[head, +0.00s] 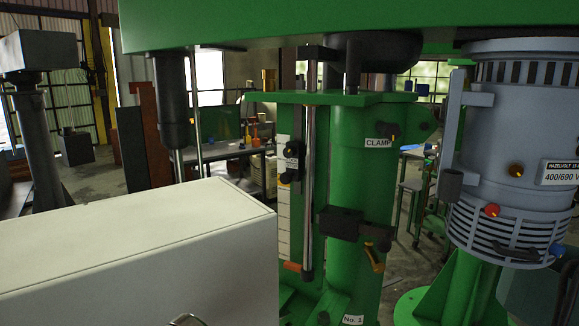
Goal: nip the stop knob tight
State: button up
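The green disperser column (352,185) stands in the middle of the head view, with a bright vertical rod and a pale scale strip (284,215) on its left. A small dark block with a knob (289,162) sits beside the rod at the scale; it may be the stop knob, but its label is too small to read. Another dark knob (392,132) is at the CLAMP label. A black block (342,222) lower down meets the rod, with a yellow-orange handle (374,259) below right. Whether any knob is tight cannot be told. My gripper is not in view.
A large white box (140,255) fills the lower left foreground. A grey motor (515,140) with coloured fittings stands at the right. A green overhead beam (330,22) crosses the top. A workbench (230,150) is behind; some floor shows between column and motor.

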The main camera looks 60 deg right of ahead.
aim_at(288, 152)
jog(key=z, duration=1.7)
